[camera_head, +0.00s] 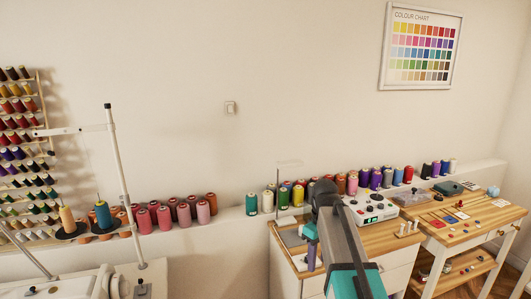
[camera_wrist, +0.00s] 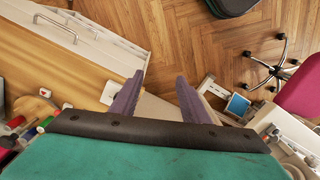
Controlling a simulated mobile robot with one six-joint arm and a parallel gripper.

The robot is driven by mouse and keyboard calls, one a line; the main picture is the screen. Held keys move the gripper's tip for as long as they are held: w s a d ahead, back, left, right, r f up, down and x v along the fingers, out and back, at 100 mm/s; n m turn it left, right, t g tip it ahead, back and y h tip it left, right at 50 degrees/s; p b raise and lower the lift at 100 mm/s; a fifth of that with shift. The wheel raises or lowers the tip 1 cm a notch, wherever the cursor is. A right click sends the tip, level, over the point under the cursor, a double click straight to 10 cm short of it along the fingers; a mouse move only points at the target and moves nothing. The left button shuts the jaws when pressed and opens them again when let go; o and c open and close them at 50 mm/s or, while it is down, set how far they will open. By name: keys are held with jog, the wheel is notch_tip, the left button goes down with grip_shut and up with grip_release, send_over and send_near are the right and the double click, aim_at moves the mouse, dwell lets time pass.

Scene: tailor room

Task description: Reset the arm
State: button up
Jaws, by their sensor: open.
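My arm rises from the bottom middle of the head view and reaches over the left end of a wooden-topped cabinet (camera_head: 398,237). My gripper (camera_wrist: 157,88) shows in the wrist view as two purple fingers held apart. Nothing is between them. Behind the fingers are the light wooden top and white drawer fronts on the left, and the floor on the right. In the head view the fingertips are mostly hidden by my arm.
A white control box (camera_head: 371,208) with a green display stands just right of my arm. Thread spools (camera_head: 363,179) line the ledge behind. A thread stand (camera_head: 112,180) rises at left. In the wrist view, a pink chair (camera_wrist: 299,95) stands on the herringbone floor (camera_wrist: 190,45).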

jog(key=s+f+g, duration=0.2)
jog(key=s+f, duration=0.3)
jog(key=f, duration=0.4)
jog(key=s+f+g, duration=0.1)
jog(key=s+f, duration=0.4)
jog(key=f, duration=0.5)
jog(key=s+f+g, duration=0.2)
jog(key=s+f, duration=0.4)
jog(key=f, duration=0.3)
jog(key=s+f+m, duration=0.4)
jog(key=s+f, duration=0.5)
jog(key=s, duration=0.3)
jog(key=s+f+m, duration=0.3)
jog(key=s+f, duration=0.7)
jog(key=s, duration=0.3)
jog(key=shift+a+f+m+g, duration=0.15)
jog(key=shift+m+g, duration=0.15)
jog(key=shift+m, duration=0.1)
